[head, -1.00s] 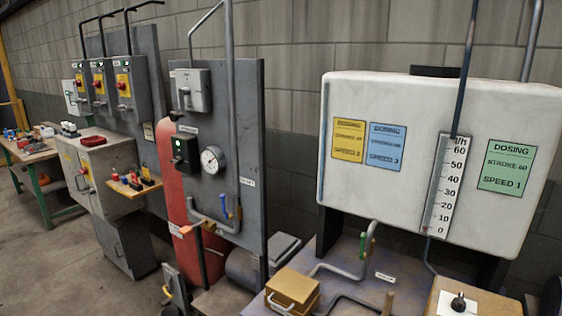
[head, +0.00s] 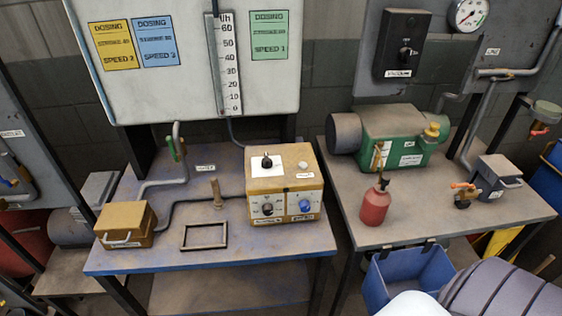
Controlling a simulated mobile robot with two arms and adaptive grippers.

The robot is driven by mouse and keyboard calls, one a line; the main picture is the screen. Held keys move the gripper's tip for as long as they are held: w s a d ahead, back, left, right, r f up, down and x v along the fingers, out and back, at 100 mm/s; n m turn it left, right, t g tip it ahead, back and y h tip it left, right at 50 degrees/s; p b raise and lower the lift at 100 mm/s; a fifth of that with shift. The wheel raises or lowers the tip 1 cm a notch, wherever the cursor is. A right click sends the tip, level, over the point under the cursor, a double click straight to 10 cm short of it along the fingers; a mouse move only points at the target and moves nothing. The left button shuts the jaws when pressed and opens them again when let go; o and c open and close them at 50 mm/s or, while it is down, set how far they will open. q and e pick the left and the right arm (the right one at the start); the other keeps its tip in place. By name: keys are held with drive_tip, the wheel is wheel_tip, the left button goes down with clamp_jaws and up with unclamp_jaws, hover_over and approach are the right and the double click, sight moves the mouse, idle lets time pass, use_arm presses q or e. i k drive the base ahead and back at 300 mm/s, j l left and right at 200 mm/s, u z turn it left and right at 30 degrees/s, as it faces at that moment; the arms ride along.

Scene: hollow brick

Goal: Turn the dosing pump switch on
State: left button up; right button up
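A tan-yellow box (head: 285,180), which looks like the dosing pump, stands at the right end of the blue-edged table below the white dosing tank (head: 185,85). On its top are a black knob (head: 267,162) on a white plate and a small pale round button (head: 302,164). Its front has a black knob (head: 267,209) on the left and a blue knob (head: 305,207) on the right, each on a white dial plate. The small labels are too blurred to read, so I cannot tell which control is the switch. Neither gripper is in view.
A yellow-brown box with a handle (head: 125,223) and a black frame (head: 204,236) are on the blue-edged table (head: 215,262). The right table holds a green machine (head: 393,140) and a red bottle (head: 375,205). A blue bin (head: 395,285) is at its front.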

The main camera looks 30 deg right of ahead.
sight(266, 163)
drive_tip(key=j+z, duration=0.1)
drive_tip(key=z, duration=1.25)
